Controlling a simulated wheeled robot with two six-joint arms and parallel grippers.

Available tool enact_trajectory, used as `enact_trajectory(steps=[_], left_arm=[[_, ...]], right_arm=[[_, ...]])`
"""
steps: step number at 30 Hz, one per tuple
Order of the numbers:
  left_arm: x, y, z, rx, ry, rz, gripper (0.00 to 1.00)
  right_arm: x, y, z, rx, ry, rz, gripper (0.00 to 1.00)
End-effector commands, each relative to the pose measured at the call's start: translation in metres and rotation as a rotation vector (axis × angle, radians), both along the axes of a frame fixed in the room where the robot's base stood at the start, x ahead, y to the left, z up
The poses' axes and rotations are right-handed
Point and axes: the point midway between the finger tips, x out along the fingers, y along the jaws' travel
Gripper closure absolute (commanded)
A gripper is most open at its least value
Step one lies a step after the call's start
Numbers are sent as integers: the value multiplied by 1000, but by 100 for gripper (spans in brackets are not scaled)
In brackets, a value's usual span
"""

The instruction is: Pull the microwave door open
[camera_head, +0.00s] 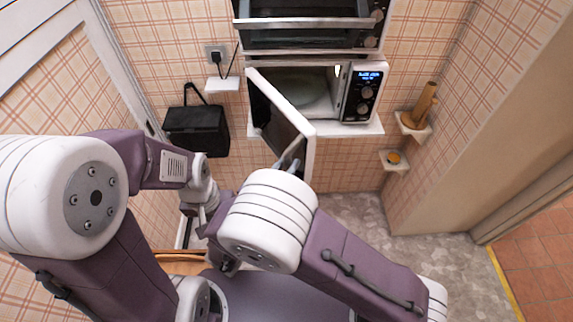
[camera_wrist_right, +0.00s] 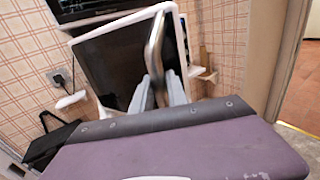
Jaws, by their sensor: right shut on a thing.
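The white microwave (camera_head: 357,95) sits on a wall shelf, with its lit control panel on the right. Its door (camera_head: 309,160) stands wide open, swung out to the left and toward me, and the cavity with its round plate shows. My right gripper (camera_head: 291,160) is at the free edge of the door, partly hidden by my own arm. In the right wrist view its two fingers (camera_wrist_right: 158,92) are shut on the metal door handle (camera_wrist_right: 155,50). My left arm is folded at the left; its gripper is low beside the wrist and its fingers are not clear.
An oven (camera_head: 305,30) hangs above the microwave. A black bag (camera_head: 197,131) hangs on the wall at the left, below a plug and small shelf (camera_head: 222,84). Small shelves at the right hold a wooden item (camera_head: 424,103) and an orange one (camera_head: 394,157). Floor (camera_head: 350,225) is clear at the right.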

Motion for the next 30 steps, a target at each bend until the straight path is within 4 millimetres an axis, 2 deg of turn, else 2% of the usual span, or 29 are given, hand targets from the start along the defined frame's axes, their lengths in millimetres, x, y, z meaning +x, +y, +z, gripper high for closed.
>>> enact_trajectory(steps=[14,15,17,26,30], left_arm=[[0,0,1,0,0,0,64],[0,0,1,0,0,0,64],[0,0,1,0,0,0,64],[0,0,2,0,0,0,64],[0,0,16,0,0,0,64]], right_arm=[[1,2,3,0,-8,5,100],[1,2,3,0,-8,5,78],[1,2,3,0,-8,4,65],[1,1,3,0,-4,2,65],[1,1,17,0,-4,2,65]])
